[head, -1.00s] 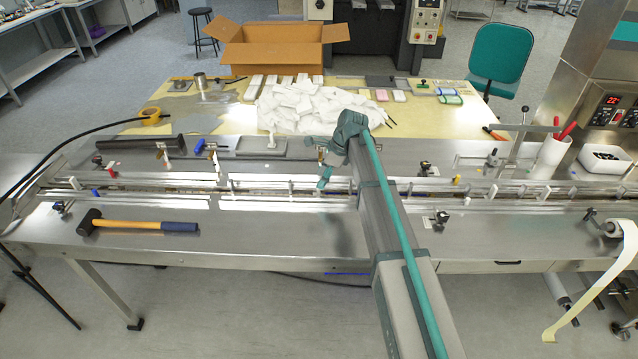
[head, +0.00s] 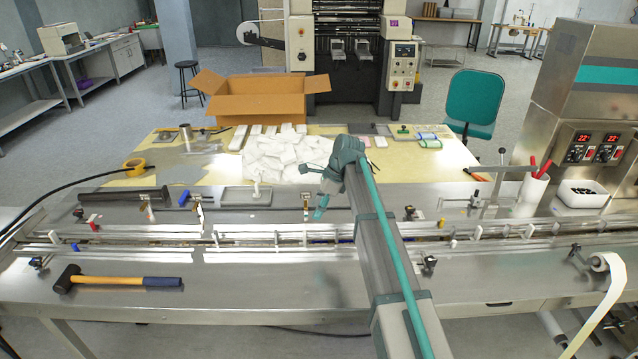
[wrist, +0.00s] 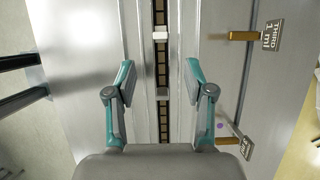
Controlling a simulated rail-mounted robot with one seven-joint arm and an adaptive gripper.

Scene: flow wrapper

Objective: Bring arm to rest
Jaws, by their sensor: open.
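My arm reaches forward from the bottom of the head view over the steel flow wrapper bench. My gripper (head: 319,189) is at its end, above the conveyor channel (head: 285,238), seen small and from behind. In the wrist view my gripper (wrist: 159,95) has its two teal fingers spread apart with nothing between them. Below and between them runs the conveyor channel (wrist: 161,60) with its dark chain and a white pusher (wrist: 160,34). The gripper appears apart from the bench surface.
A hammer (head: 115,282) lies at the front left of the bench. Small signs (wrist: 272,34) rise beside the channel.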

